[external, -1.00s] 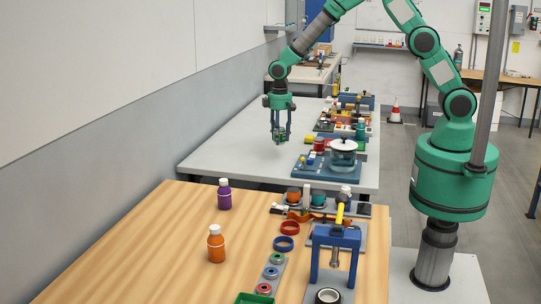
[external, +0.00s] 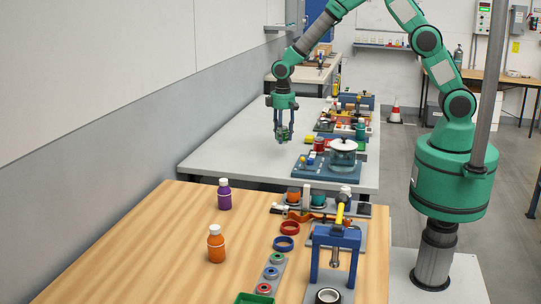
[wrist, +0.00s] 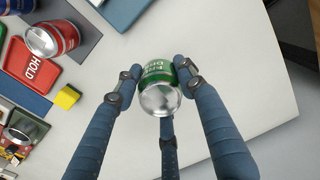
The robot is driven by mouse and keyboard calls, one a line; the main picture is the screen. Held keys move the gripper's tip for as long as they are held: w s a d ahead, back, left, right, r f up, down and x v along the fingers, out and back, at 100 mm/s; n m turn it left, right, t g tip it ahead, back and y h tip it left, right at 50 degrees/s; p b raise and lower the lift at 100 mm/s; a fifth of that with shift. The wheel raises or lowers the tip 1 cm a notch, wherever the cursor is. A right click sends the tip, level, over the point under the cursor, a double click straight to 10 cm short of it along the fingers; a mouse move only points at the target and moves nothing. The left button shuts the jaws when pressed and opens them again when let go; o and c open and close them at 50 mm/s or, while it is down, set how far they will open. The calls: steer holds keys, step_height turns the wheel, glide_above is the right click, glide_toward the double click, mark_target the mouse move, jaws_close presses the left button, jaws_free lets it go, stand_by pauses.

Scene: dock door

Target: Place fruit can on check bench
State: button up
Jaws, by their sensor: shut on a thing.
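My gripper (external: 283,136) is over the left part of the grey bench (external: 225,155), pointing down. In the wrist view its blue fingers (wrist: 160,82) are closed around a green can (wrist: 158,72) with a bare silver end and printed label, which I take to be the fruit can. The can is tilted in that view and only a small green patch of it shows between the fingers in the external view. I cannot tell whether it touches the bench top.
In the wrist view a red can (wrist: 52,39), a red HOLD plate (wrist: 34,66) and a yellow block (wrist: 67,97) lie to the left. A lidded glass pot (external: 342,155) stands on the bench's right side. The grey top around my gripper is clear.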

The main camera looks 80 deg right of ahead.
stand_by(0.4)
steer(key=shift+s+d+r, duration=0.25)
steer(key=shift+s+d, duration=0.2)
steer(key=shift+s, duration=0.35)
steer(key=s+d+m+p, duration=0.1)
steer(key=s+d, duration=0.3)
steer(key=s, duration=1.1)
steer(key=s+d+m+p, duration=0.1)
steer(key=s+d, duration=0.3)
steer(key=s, duration=1.1)
steer(key=shift+r+m, duration=0.25)
steer(key=shift+m, duration=0.15)
steer(key=shift+f, duration=0.15)
steer(key=shift+f+b, duration=2.65)
steer(key=shift+f, duration=0.6)
steer(key=shift+f+b, duration=0.3)
steer(key=shift+f, duration=0.15)
steer(key=o, duration=1.5)
steer(key=shift+c, duration=0.2)
